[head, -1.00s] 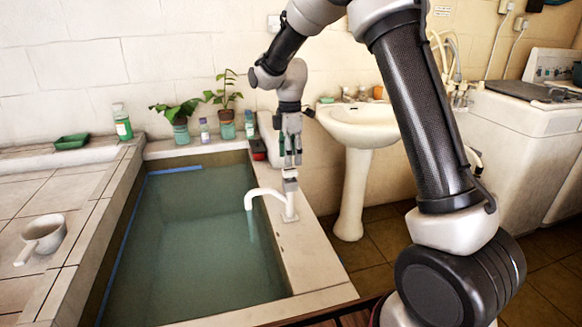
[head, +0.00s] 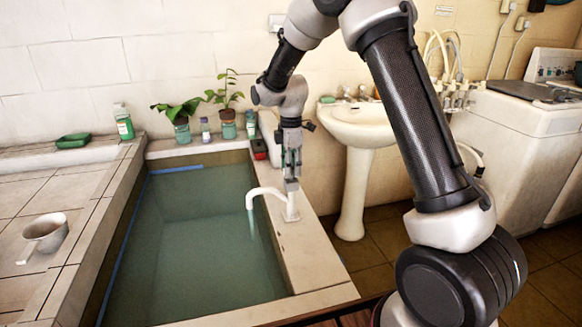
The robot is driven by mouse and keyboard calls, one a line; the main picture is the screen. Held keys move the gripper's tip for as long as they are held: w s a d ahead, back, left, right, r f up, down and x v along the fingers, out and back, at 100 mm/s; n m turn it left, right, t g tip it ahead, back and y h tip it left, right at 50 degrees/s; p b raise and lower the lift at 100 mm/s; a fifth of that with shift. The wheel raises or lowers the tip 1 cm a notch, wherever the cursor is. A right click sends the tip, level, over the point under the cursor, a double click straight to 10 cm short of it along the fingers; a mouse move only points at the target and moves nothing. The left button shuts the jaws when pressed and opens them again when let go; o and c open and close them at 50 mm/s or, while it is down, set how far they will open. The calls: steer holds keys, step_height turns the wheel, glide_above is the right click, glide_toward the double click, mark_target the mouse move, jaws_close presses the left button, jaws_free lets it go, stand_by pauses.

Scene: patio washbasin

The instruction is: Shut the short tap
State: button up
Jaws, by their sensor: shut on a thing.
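The short tap (head: 267,194) is white and stands on the right rim of the water basin (head: 305,252). Its curved spout points left over the water, and a faint stream shows below the spout. My gripper (head: 291,181) points down directly over the tap's post. Its fingers are shut on the tap's grey handle (head: 292,187) at the top of the post. The fingers hide most of the handle, so its turn angle is hard to tell.
Potted plants (head: 182,130) and bottles line the back ledge. A white pedestal sink (head: 358,130) stands behind to the right. A dipper (head: 45,234) lies on the left tiles. The air above the water is open.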

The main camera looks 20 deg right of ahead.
steer(key=shift+m, duration=0.3)
steer(key=m, duration=0.3)
steer(key=shift+m, duration=0.3)
steer(key=m, duration=0.4)
steer(key=shift+m, duration=0.3)
steer(key=m, duration=0.4)
steer(key=shift+m, duration=2.5)
steer(key=o, duration=1)
